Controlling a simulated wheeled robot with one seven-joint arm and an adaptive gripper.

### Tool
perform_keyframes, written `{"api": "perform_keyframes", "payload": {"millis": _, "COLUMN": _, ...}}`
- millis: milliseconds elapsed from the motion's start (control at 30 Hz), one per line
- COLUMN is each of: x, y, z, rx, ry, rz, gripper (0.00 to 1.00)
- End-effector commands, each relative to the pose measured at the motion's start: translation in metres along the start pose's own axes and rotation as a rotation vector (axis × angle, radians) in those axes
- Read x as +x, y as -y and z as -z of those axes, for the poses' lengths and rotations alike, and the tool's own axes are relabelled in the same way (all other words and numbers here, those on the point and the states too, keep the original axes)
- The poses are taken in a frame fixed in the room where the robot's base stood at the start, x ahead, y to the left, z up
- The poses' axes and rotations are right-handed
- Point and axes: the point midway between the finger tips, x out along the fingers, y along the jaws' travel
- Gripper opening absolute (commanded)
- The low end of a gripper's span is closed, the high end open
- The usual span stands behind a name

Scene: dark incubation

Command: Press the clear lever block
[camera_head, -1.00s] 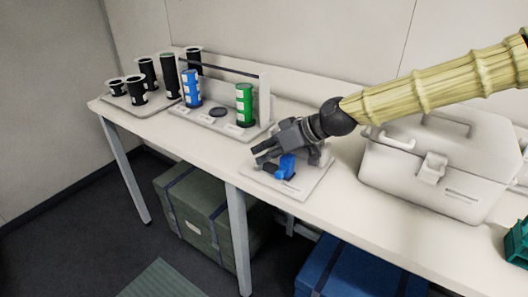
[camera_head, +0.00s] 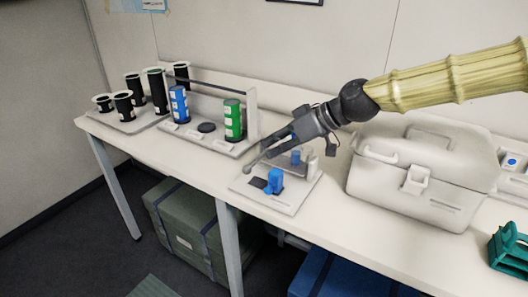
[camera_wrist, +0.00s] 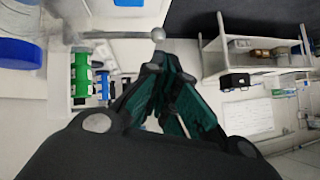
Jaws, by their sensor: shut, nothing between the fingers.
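The lever block stands on a pale base plate (camera_head: 262,197) near the table's front edge, in the head view. Its clear part (camera_head: 296,167) is partly hidden behind a blue upright piece (camera_head: 275,181). A thin grey rod with a ball end (camera_head: 247,168) shows at the left of the plate; it also shows in the wrist view, its ball (camera_wrist: 158,34) just beyond my fingertips. My gripper (camera_head: 268,151) is shut and empty, tilted down to the left above the plate. In the wrist view the closed fingers (camera_wrist: 153,68) look apart from the ball, but contact cannot be judged.
A rack with a blue tube (camera_head: 179,104) and a green tube (camera_head: 233,120) stands to the left. Several black spools stand on a tray (camera_head: 139,124) farther left. A large pale case (camera_head: 415,205) is close on the right. A teal rack (camera_head: 510,252) is at far right.

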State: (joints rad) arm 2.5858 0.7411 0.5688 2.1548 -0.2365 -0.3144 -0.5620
Motion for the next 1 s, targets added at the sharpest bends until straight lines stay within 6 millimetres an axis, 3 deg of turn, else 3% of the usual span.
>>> {"api": "perform_keyframes", "payload": {"millis": 300, "x": -0.022, "y": 0.002, "z": 0.0, "rx": -0.001, "ry": 0.0, "rz": 0.0, "gripper": 0.0}}
{"api": "perform_keyframes", "payload": {"millis": 1000, "x": -0.024, "y": 0.003, "z": 0.0, "rx": 0.0, "ry": 0.0, "rz": 0.0, "gripper": 0.0}}
